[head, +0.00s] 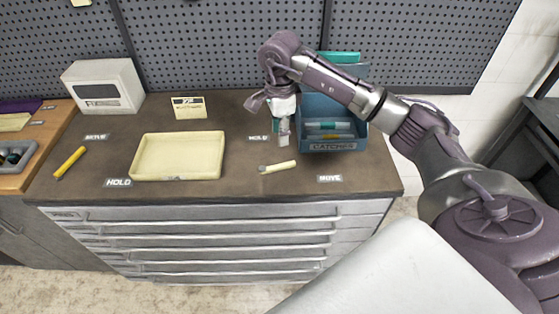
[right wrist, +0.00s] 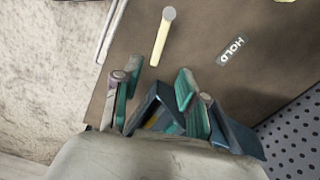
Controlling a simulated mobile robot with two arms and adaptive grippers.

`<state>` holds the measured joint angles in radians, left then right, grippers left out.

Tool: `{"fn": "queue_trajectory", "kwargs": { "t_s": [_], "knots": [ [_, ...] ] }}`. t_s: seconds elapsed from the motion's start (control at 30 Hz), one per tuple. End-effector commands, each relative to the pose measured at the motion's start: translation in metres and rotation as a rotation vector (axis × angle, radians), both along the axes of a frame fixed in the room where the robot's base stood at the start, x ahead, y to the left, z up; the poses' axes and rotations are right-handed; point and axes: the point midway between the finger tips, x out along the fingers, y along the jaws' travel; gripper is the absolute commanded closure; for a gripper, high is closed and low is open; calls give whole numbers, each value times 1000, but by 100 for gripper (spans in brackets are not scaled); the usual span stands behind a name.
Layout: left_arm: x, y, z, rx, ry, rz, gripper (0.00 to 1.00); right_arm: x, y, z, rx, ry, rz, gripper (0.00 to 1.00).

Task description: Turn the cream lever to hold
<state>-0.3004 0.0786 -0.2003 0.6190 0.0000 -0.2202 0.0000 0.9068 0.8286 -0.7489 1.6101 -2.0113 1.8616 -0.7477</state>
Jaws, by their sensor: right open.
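The cream lever (head: 281,167) lies on the brown bench top, with its round grey end at the left and its handle pointing right. It also shows in the right wrist view (right wrist: 160,42). A HOLD label (head: 259,138) sits behind the lever's grey end, and also shows in the wrist view (right wrist: 231,51). A MOVE label (head: 329,178) lies to its front right. My right gripper (head: 284,135) is open and empty, pointing down behind the lever and apart from it. Its teal-padded fingers show in the wrist view (right wrist: 157,82). My left gripper is not in view.
A blue bin marked CATCHER (head: 333,146) stands close right of my right gripper. A cream tray (head: 178,177) lies to the left. A pegboard (head: 220,40) closes the back.

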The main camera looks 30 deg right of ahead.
Motion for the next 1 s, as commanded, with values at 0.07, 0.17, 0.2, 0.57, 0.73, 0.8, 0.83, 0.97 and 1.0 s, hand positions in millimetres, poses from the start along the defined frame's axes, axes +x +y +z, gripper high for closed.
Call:
{"fn": "queue_trajectory", "kwargs": {
  "t_s": [0.07,0.17,0.2,0.57,0.73,0.8,0.83,0.97,1.0],
  "knots": [
    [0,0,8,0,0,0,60,-2,1,-14,2,7,0,58],
    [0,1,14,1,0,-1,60,-2,1,-35,3,6,0,58],
    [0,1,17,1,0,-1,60,-2,1,-44,3,7,0,58],
    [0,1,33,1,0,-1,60,-1,2,-107,5,3,0,58],
    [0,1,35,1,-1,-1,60,-1,1,-118,4,0,1,58],
    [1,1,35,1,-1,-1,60,0,1,-120,4,0,1,58],
    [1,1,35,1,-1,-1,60,0,1,-120,5,-1,1,58],
    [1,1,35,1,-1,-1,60,0,1,-120,5,-1,1,58],
    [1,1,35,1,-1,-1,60,0,1,-120,5,-1,1,58]
  ]
}}
